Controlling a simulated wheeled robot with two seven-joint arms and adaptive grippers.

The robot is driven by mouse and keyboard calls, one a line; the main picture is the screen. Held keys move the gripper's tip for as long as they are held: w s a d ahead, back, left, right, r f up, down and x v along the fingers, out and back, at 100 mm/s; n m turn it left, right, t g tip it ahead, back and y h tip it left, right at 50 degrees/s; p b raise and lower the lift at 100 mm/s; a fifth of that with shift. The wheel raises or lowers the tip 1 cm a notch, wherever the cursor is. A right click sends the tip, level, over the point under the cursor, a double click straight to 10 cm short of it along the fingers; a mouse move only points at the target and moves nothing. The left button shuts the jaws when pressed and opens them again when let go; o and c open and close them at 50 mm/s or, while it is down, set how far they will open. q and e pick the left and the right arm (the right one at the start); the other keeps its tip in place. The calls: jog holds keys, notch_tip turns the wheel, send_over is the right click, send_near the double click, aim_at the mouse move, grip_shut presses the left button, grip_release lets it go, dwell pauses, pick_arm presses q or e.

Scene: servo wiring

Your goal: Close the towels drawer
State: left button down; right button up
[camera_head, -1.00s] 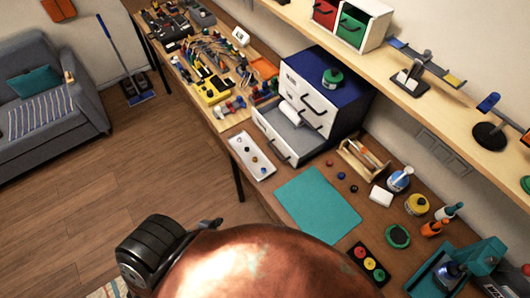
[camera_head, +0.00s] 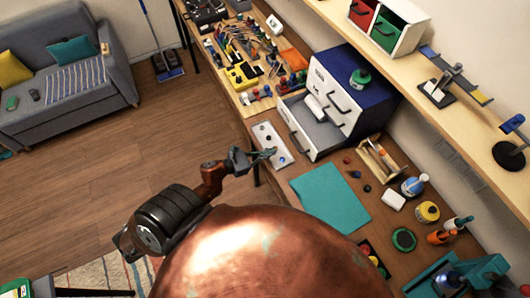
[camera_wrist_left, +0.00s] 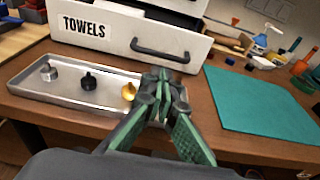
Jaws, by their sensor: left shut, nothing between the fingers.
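The towels drawer (camera_head: 297,130) is pulled out from the lower part of a blue and white cabinet (camera_head: 352,80). A white item (camera_head: 318,107) lies inside it. In the left wrist view its white front (camera_wrist_left: 120,30) carries a TOWELS label and a dark bar handle (camera_wrist_left: 160,52). My left gripper (camera_head: 268,154) is shut and empty, in front of the drawer, over the small tray's near side. In the left wrist view its fingertips (camera_wrist_left: 162,74) appear just below the handle; contact cannot be told. My right gripper is not in view.
A tray (camera_head: 269,136) with several small knobs sits right before the drawer. A teal mat (camera_head: 330,197) lies to its right. A wooden caddy (camera_head: 378,158), bottles and small parts stand further right.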

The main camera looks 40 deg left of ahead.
pick_arm(q)
jog(key=p+x, duration=0.1)
jog(key=x, duration=0.6)
jog(key=shift+w+d+p, duration=0.1)
jog(key=shift+w+p, duration=0.25)
jog(key=shift+w+d+f, duration=0.25)
jog(key=shift+w+f, duration=0.05)
jog(key=shift+w, duration=0.25)
jog(key=shift+w, duration=0.1)
